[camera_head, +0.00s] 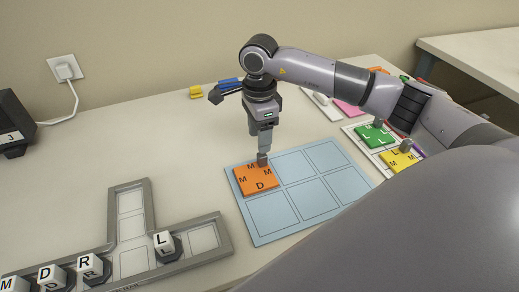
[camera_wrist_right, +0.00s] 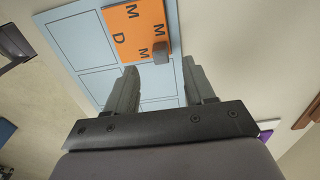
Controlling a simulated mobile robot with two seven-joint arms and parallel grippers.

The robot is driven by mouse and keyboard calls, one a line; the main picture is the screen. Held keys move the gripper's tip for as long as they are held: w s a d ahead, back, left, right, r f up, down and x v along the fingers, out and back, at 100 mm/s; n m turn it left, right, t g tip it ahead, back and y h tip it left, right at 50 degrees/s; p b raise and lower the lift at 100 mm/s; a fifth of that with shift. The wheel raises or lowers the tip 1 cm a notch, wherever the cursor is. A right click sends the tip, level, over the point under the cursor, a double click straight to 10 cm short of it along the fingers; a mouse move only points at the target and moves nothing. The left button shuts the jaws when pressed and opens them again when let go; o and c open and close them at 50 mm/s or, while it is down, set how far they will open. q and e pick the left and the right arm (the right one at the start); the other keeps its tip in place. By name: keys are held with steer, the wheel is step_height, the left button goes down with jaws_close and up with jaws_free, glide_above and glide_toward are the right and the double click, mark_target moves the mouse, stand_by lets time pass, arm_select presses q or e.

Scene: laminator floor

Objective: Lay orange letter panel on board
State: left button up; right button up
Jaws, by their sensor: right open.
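The orange letter panel (camera_head: 252,184) lies on the light blue board (camera_head: 262,222), in its left far cell. It carries dark letters M and D and a small grey knob at its far right side. In the right wrist view the panel (camera_wrist_right: 133,33) and its grey knob (camera_wrist_right: 161,57) show just beyond the fingers, on the board (camera_wrist_right: 69,38). My right gripper (camera_head: 263,157) points down at the knob in the head view. In the right wrist view its fingers (camera_wrist_right: 160,82) are apart with nothing between them. My left gripper is not seen.
A grey tray (camera_head: 145,197) with lettered blocks (camera_head: 90,267) lies at the front left. Green (camera_head: 376,136) and yellow (camera_head: 399,160) panels lie at the right, partly behind my arm. The other board cells look empty.

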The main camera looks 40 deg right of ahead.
step_height(320, 180, up, 5)
steer(key=shift+r, duration=0.2)
stand_by(0.6)
